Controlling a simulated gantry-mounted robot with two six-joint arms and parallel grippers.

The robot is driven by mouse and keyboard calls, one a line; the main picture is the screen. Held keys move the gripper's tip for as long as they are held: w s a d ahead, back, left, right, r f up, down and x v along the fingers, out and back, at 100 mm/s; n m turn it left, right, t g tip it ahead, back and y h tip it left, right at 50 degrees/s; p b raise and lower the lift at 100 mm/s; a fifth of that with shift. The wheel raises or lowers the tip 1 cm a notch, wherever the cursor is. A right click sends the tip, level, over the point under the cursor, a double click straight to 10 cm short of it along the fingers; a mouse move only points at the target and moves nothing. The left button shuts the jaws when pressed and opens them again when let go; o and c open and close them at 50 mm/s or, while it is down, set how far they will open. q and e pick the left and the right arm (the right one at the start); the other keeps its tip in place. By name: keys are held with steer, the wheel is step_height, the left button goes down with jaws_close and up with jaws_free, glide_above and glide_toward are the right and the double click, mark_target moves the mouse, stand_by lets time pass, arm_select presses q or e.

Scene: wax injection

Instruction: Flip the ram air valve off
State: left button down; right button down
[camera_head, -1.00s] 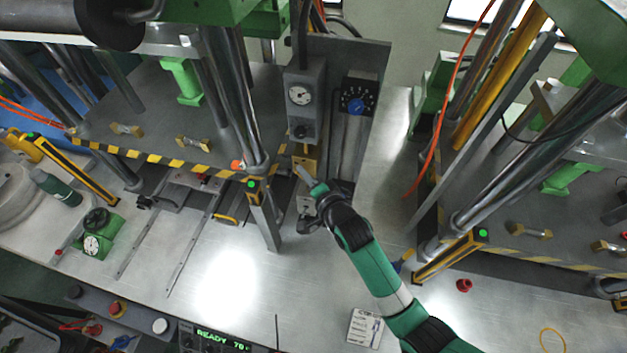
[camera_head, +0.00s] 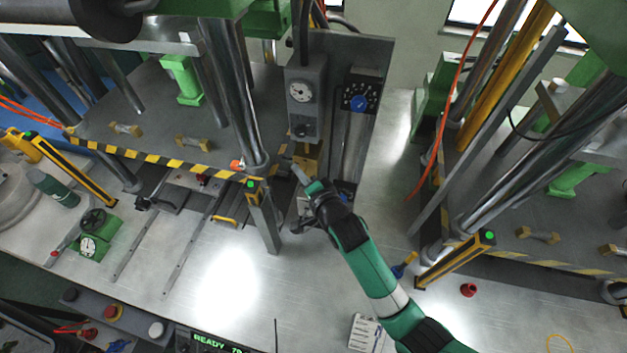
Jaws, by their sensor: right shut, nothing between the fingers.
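A brass-coloured block (camera_head: 311,158), which looks like the ram air valve, sits low on the grey control column, below the gauge. Its handle cannot be made out, so its position is unclear. My right arm, green and black, comes in from the lower right. My right gripper (camera_head: 297,170) is shut and empty, its narrow grey tip just in front of and beside the lower left of the brass block. Whether it touches the block cannot be told. The gripper and wrist hide part of the area below the block. My left gripper is not in view.
A second press stands at right. The bench between is mostly clear.

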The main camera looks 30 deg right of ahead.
stand_by(0.8)
steer(key=s+a+r+p, duration=0.1)
steer(key=s+r+p, duration=0.3)
steer(key=s+r, duration=0.5)
steer(key=shift+r, duration=0.2)
steer(key=shift+s, duration=0.1)
